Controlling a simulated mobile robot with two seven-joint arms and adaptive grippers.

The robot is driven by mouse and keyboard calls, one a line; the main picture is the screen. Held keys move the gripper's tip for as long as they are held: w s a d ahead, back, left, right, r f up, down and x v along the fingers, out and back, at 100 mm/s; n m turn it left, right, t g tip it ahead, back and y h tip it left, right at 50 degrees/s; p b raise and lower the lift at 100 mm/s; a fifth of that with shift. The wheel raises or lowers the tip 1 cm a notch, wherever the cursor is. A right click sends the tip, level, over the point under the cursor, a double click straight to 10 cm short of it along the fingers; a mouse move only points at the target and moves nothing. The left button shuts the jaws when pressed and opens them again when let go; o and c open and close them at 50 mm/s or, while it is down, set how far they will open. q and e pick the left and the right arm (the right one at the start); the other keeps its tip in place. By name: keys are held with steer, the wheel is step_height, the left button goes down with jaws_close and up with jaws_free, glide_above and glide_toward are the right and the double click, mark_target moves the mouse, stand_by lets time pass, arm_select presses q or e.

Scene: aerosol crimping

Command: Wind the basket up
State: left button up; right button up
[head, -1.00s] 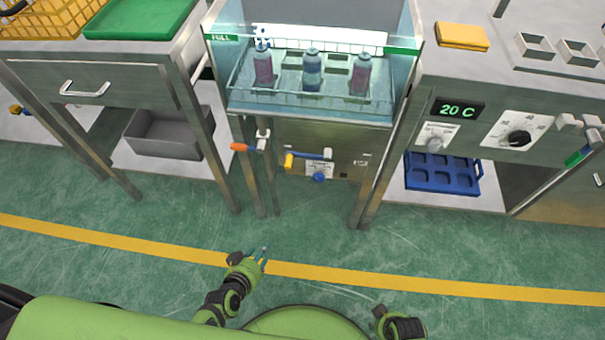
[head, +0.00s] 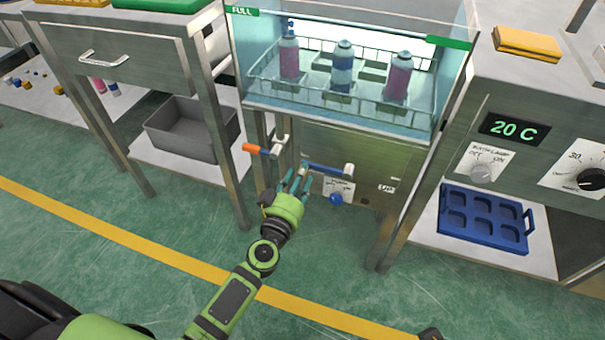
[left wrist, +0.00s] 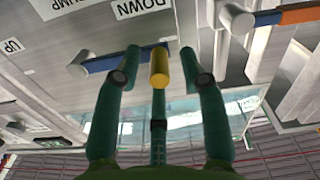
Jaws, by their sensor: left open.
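The wire basket (head: 316,87) sits low in the glass-walled water bath and holds aerosol cans (head: 343,66). Below the bath, a crank with a blue arm (head: 328,168) is on the steel front panel. The crank's yellow knob (left wrist: 159,68) shows between the fingers in the left wrist view. My left gripper (head: 296,180) is open at the crank's left end, with its teal fingers around the knob, apparently not closed on it. In the head view the fingers partly hide the knob. Only a dark piece of my right gripper (head: 430,334) shows at the bottom edge.
An orange-ended lever (head: 258,150) stands close left of the crank. Steel legs flank the panel. A grey bin (head: 190,128) and a blue tray (head: 484,220) rest on low shelves. The green floor in front is clear.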

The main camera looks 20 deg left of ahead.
arm_select(q)
steer(key=shift+w, duration=0.95)
arm_select(e)
steer(key=shift+r, duration=0.45)
arm_select(q)
jaws_close()
steer(key=shift+r, duration=0.15)
arm_select(e)
steer(key=shift+d, duration=0.1)
